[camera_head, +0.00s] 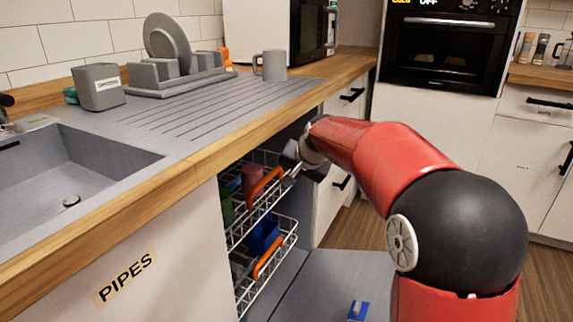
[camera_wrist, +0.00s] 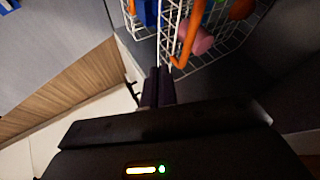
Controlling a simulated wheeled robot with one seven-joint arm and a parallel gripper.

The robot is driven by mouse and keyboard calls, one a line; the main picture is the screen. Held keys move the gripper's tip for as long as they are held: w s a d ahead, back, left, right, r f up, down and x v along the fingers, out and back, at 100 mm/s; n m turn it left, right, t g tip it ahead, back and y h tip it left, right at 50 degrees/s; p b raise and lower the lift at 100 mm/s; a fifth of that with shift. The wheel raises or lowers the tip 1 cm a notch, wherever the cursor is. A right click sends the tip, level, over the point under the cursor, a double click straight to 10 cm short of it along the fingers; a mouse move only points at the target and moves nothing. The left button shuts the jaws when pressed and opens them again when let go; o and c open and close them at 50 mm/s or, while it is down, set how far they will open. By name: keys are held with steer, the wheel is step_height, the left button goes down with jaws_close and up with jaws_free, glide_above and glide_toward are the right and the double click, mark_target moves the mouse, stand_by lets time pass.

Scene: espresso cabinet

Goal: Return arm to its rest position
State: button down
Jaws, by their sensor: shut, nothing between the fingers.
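My red and black arm reaches from the right toward the open dishwasher under the counter. My gripper (camera_head: 290,180) is at the right edge of the upper rack (camera_head: 236,228), by its orange handle. In the wrist view my gripper (camera_wrist: 158,72) has its two dark fingers together, with nothing between them. The fingertips appear close to the white rack wires (camera_wrist: 167,45); I cannot tell whether they touch.
The upper rack holds a pink cup (camera_head: 252,177); the lower rack (camera_head: 283,240) holds blue items. The dishwasher door (camera_head: 320,285) lies open, with a small blue object (camera_head: 358,310) on it. The counter edge (camera_head: 200,160) runs above. Open floor lies right of the door.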

steer(key=s+d+r+n+g+h, duration=0.1)
steer(key=s+d, duration=0.2)
steer(key=s, duration=0.8)
steer(key=s+d+r+n+h, duration=0.1)
steer(key=s+d, duration=0.3)
steer(key=s, duration=0.6)
steer(key=s+d+f+n, duration=0.1)
steer(key=s+f, duration=0.2)
steer(key=s, duration=0.5)
steer(key=s+d+f+n, duration=0.1)
steer(key=s+d+f, duration=0.1)
steer(key=s, duration=0.6)
steer(key=shift+s+f+g+h, duration=0.25)
steer(key=shift+f+g+h, duration=0.15)
steer(key=shift+f, duration=0.45)
